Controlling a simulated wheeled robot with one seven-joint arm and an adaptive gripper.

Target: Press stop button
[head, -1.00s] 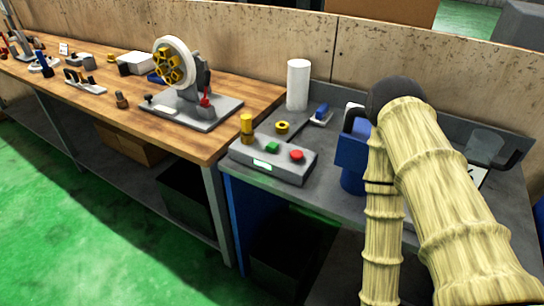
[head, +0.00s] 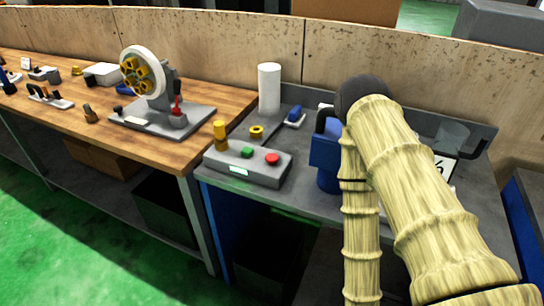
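The red button (head: 272,158), by its colour likely the stop button, sits at the right end of a grey control box (head: 262,177). A green button (head: 247,152) is to its left on the same box. The box stands at the front left of the grey bench (head: 295,209). Nothing covers the red button. My arm (head: 395,165), in a tan sleeve with a dark joint on top, is to the right of the box and apart from it. My gripper cannot be made out in this view.
A yellow post (head: 220,136) stands at the box's left end. Behind are a yellow ring (head: 257,132) and a white cylinder (head: 269,89). A blue object (head: 325,160) stands between box and arm. A wooden table (head: 152,138) with a wheel device (head: 143,72) adjoins left.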

